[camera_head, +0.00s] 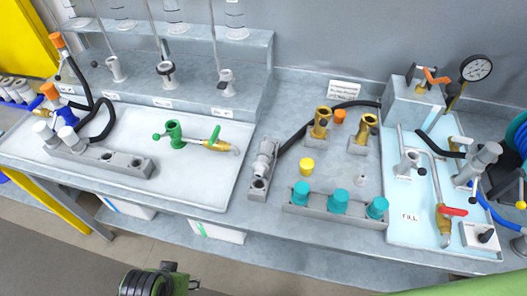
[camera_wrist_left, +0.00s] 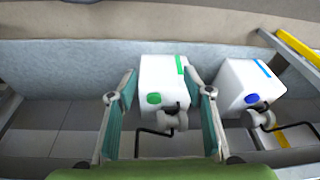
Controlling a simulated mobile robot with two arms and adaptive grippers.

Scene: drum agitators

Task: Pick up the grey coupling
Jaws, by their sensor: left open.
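A grey coupling (camera_head: 266,152) on the end of a black hose sits upright at the back of a small grey block, right of the left white tray. I cannot tell for sure that this is the task's coupling; other grey fittings stand on the bench. My left gripper (camera_wrist_left: 161,80) is open and empty in the left wrist view, facing white containers under the bench. In the head view, part of my left arm shows at the bottom edge, well below and in front of the bench. My right gripper is not in view.
A grey rack with teal caps (camera_head: 338,202) stands right of the block, near a yellow cap (camera_head: 307,166) and brass fittings (camera_head: 320,122). A green valve (camera_head: 175,133) lies on the left tray (camera_head: 200,178). White containers (camera_wrist_left: 163,82) stand below.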

